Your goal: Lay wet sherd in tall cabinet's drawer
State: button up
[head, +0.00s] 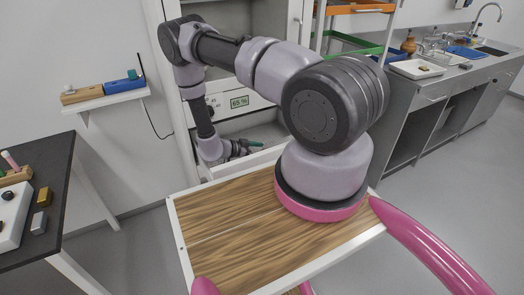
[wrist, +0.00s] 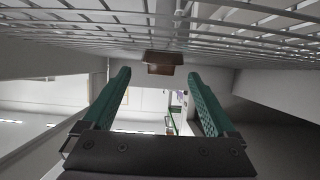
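The tall cabinet (head: 223,42) stands behind my arm, with a display reading 65 %. Its low drawer (head: 225,128) is pulled out, and my gripper (head: 255,143) is down inside it. In the wrist view my gripper (wrist: 158,74) has its two green fingers spread apart. A brown sherd (wrist: 162,68) with a darker edge shows between and just beyond the fingertips, with gaps on both sides. It appears to rest against a wire grid (wrist: 230,18), seen at the top of the picture. The sherd is too hidden to see in the head view.
A wooden-topped surface (head: 215,245) is close in front. A dark table (head: 50,220) with small blocks is at left, and a wall shelf (head: 110,98) holds wooden and blue blocks. A sink counter (head: 450,75) with a white tray is at right. Drawer walls flank my gripper closely.

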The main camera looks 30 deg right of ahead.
jog(key=shift+s+f, duration=0.25)
jog(key=shift+s, duration=0.05)
jog(key=shift+r, duration=0.25)
jog(key=v, duration=0.7)
jog(key=shift+w+a+r, duration=0.15)
jog(key=shift+a+r, duration=0.1)
jog(key=shift+r, duration=0.25)
jog(key=shift+w+d, duration=0.1)
